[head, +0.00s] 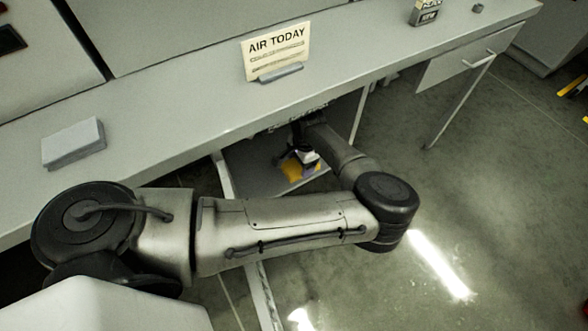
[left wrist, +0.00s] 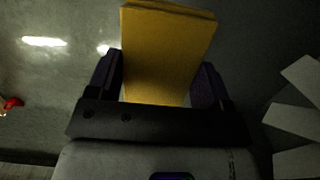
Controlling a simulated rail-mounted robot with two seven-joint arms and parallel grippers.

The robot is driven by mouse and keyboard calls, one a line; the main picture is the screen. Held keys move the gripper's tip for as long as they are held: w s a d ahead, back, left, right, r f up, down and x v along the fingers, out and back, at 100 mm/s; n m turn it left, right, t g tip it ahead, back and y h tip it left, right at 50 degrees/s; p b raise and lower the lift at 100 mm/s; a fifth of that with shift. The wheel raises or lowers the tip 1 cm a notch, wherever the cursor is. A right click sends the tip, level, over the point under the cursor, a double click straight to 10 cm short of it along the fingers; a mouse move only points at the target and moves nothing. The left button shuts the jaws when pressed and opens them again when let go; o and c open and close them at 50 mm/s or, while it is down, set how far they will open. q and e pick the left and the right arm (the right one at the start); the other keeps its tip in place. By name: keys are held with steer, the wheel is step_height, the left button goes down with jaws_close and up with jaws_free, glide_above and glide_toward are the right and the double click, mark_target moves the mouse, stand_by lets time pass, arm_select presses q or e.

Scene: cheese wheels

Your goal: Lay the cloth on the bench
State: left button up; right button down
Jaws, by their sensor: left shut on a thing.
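The yellow cloth (left wrist: 165,55) looks like a thick folded slab and stands between the two fingers of my left gripper (left wrist: 160,88) in the left wrist view. My left gripper is shut on it. In the head view, my left gripper (head: 304,158) reaches under the front edge of the bench (head: 190,125), and a bit of the yellow cloth (head: 296,169) shows beside it, low in the open space below the bench top. My forearm hides part of this area. My right gripper is not in view.
On the bench top are a grey block (head: 73,143) at the left, an "AIR TODAY" sign (head: 277,52) in the middle and a small box (head: 425,13) at the far right. Bare top lies between them. A drawer front (head: 455,62) hangs under the right end.

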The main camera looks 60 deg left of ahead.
mark_target(294, 163)
arm_select(q)
steer(key=a+b, duration=0.1)
steer(key=a, duration=0.3)
steer(key=shift+a+f+b, duration=0.1)
steer(key=shift+f+b, duration=0.2)
steer(key=shift+f, duration=0.2)
steer(key=shift+w+f, duration=0.1)
steer(key=shift+f, duration=0.15)
steer(key=shift+d+f, duration=0.25)
steer(key=shift+f, duration=0.05)
steer(key=shift+f+b, duration=0.25)
steer(key=shift+b, duration=0.1)
steer(key=f+b, duration=0.1)
steer(key=f, duration=0.1)
steer(key=f+b, duration=0.1)
steer(key=shift+a+f+b, duration=0.1)
steer(key=shift+a+b, duration=0.15)
steer(key=shift+b, duration=0.05)
steer(key=shift+f+b, duration=0.4)
steer(key=shift+r, duration=0.1)
